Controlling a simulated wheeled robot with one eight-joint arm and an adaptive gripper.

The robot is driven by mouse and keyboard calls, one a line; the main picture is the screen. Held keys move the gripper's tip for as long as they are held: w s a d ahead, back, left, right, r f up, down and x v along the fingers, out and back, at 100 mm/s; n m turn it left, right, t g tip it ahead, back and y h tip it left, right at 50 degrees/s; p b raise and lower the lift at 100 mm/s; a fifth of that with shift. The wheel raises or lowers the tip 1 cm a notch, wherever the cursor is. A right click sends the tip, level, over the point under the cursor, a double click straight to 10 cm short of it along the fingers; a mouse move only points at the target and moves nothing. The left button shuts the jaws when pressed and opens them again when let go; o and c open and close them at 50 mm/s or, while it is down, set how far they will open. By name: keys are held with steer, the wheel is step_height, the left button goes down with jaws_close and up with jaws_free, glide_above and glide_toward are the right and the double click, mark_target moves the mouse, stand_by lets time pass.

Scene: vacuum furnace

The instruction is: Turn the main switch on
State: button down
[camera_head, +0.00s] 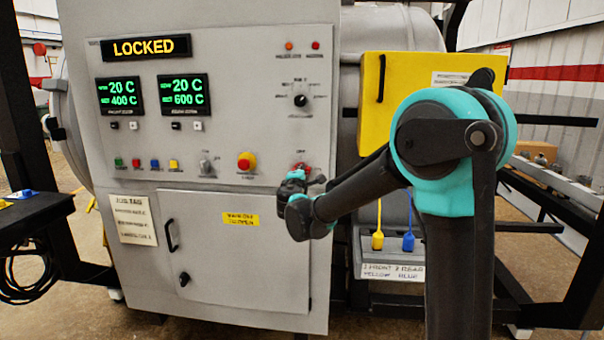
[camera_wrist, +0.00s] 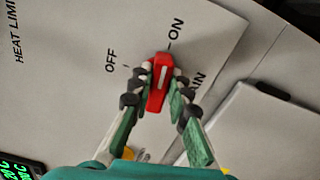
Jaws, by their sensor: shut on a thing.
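The main switch is a red handle (camera_wrist: 157,97) with a white line on it, set on the grey panel. In the wrist view its far end points toward the "ON" mark (camera_wrist: 176,33), with "OFF" (camera_wrist: 110,62) off to its left. My gripper (camera_wrist: 160,88) is shut on the handle, one finger on each side. In the head view the red switch (camera_head: 303,167) shows only partly above my gripper (camera_head: 297,178), which hides the rest.
A red emergency button (camera_head: 246,161) on a yellow base sits left of the switch. The display reads "LOCKED" (camera_head: 145,48). A yellow box (camera_head: 392,75) stands to the right, near my arm. A cabinet door (camera_head: 235,265) with a black handle is below.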

steer(key=shift+f+m, duration=0.1)
steer(key=shift+m, duration=0.6)
steer(key=c, duration=1.4)
jaws_free()
steer(key=shift+c, duration=0.2)
steer(key=s, duration=1.2)
steer(key=shift+a, duration=0.15)
